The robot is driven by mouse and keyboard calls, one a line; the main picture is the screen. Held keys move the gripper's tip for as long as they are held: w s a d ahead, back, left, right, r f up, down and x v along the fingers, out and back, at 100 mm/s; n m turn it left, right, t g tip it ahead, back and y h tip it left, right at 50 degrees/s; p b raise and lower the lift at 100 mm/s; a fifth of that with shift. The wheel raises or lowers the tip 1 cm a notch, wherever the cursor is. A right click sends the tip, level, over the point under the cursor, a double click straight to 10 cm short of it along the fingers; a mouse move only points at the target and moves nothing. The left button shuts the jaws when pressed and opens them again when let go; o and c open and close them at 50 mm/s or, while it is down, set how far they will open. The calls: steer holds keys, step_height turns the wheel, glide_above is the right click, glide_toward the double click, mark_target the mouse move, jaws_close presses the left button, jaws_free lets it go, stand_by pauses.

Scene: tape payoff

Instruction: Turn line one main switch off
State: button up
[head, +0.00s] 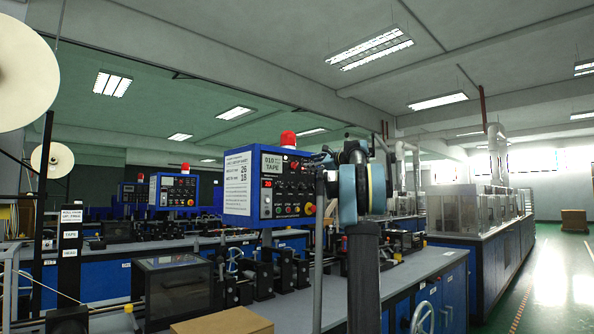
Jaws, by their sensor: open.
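A blue control box (238,199) with a red beacon on top stands in the middle. Its dark front panel carries a "TAPE" sign, a red number display, and rows of buttons and knobs. A red knob on yellow (309,209) sits at the panel's lower right; its label and turn position are too small to read. I see no readable line-one label. My gripper (328,158) is dark, just right of the panel's upper edge, partly hidden by my arm's wrist. It is open, with nothing visible in it, and appears apart from the red knob.
A similar blue box (174,190) stands farther left. A grey bench (395,285) with machine parts runs below. A clear-covered machine (178,287) and a cardboard box (222,321) are in front. Large white reels (25,72) hang at left. A clear aisle lies at right.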

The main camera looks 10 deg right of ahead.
mark_target(296, 165)
steer(key=x, duration=1.1)
steer(key=shift+w+a, duration=0.25)
steer(key=shift+w, duration=0.05)
steer(key=c, duration=0.8)
